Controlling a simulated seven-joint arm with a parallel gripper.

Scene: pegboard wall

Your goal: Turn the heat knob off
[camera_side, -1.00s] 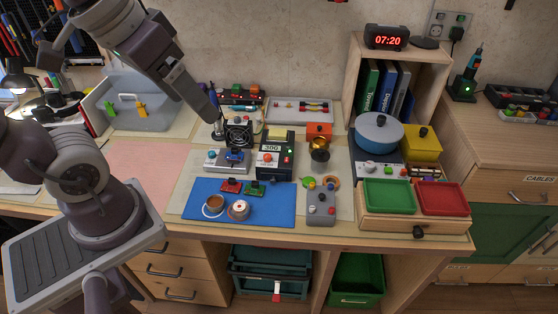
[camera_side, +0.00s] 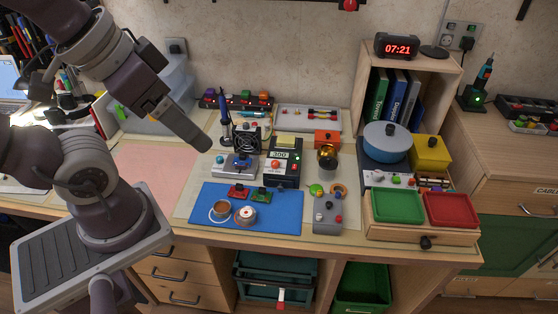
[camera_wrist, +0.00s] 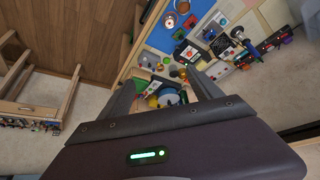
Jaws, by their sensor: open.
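No knob carries a legible heat label. The black station with a number display (camera_side: 282,155) stands mid-bench and has a red round knob (camera_side: 275,164) on its front. The blue lidded pot (camera_side: 386,140) sits on a cooker at the right, whose front panel (camera_side: 386,180) has a white knob (camera_side: 378,176) and a green spot. The pot also shows between the fingers in the wrist view (camera_wrist: 168,97). My gripper (camera_side: 204,145) hangs above the bench, left of the station and well apart from both. Its two fingers (camera_wrist: 165,80) are open and empty.
A soldering iron (camera_side: 225,128) stands upright close to my gripper, beside a small fan (camera_side: 247,139). The blue mat (camera_side: 285,220) holds two cups and small boards. Green (camera_side: 397,206) and red (camera_side: 450,210) trays lie before the cooker. A shelf with binders rises behind.

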